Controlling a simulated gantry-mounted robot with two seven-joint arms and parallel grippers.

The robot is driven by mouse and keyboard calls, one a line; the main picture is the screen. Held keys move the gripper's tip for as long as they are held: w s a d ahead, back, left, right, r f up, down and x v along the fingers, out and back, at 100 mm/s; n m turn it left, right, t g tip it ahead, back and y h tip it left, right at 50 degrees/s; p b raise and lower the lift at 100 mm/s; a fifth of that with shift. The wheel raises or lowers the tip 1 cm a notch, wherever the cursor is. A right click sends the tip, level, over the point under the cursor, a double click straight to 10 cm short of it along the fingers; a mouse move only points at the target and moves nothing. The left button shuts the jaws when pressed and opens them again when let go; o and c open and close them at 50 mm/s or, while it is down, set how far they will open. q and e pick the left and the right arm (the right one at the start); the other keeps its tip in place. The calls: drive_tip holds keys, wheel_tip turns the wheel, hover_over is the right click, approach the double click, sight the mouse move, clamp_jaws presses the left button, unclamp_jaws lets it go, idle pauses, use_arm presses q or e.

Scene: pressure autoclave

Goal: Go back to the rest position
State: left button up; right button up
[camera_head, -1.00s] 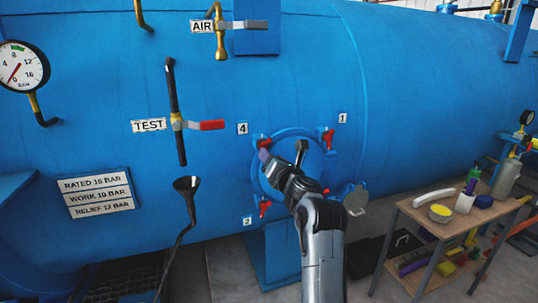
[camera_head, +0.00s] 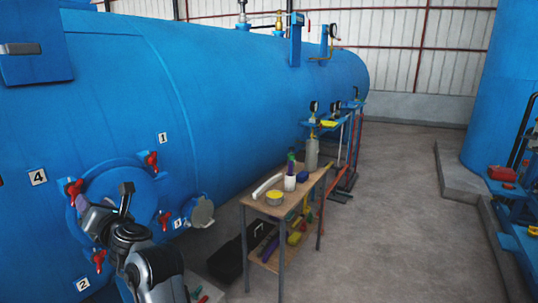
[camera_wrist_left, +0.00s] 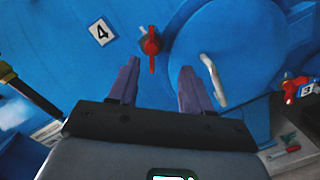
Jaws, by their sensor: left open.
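My left gripper (camera_head: 88,212) is in front of the round blue hatch (camera_head: 140,188) on the pressure vessel. Its purple fingers stand apart with nothing between them, as the left wrist view (camera_wrist_left: 160,72) shows. The red clamp (camera_head: 73,191) by label 4 is just beyond the fingers; it also shows in the left wrist view (camera_wrist_left: 151,46), apart from both fingertips. Other red clamps sit around the hatch, one by label 1 (camera_head: 152,161) and one near label 2 (camera_head: 98,259). A pale bar handle (camera_wrist_left: 214,80) is on the hatch. My right gripper is out of view.
A wooden bench (camera_head: 262,208) with a yellow-topped tin (camera_head: 275,198), bottles and tools stands right of the hatch. A black toolbox (camera_head: 232,258) is on the floor beside it. A round grey-faced fitting (camera_head: 201,212) sticks out near label 3. The floor (camera_head: 400,210) further right is clear.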

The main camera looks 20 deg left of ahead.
use_arm(q)
drive_tip(key=s+d+f+m+t+h+p, duration=0.25)
drive_tip(key=d+f+m+h, duration=0.6)
drive_tip(key=m, duration=0.75)
drive_tip(key=s+d+f+m+t+h+p, duration=0.1)
drive_tip(key=d+f+m+t+h+p, duration=0.4)
drive_tip(key=d+f+m, duration=0.85)
drive_tip(key=s+d+f+m+g+h, duration=0.1)
drive_tip(key=s+d+f+m+g, duration=0.3)
drive_tip(key=s, duration=0.3)
drive_tip(key=s+d+f+m+g+h, duration=0.25)
drive_tip(key=s+d+m, duration=0.2)
drive_tip(key=s, duration=0.35)
drive_tip(key=s+d+f+m+g+h, duration=0.1)
drive_tip(key=s+d+f+m+g, duration=0.3)
drive_tip(key=s, duration=0.3)
wheel_tip(320, 180, up, 37)
drive_tip(key=s+m+p, duration=0.1)
drive_tip(key=m+p, duration=0.1)
drive_tip(key=p, duration=3.7)
drive_tip(key=shift+a+r, duration=0.2)
drive_tip(key=shift+a, duration=0.15)
drive_tip(key=shift+s, duration=0.1)
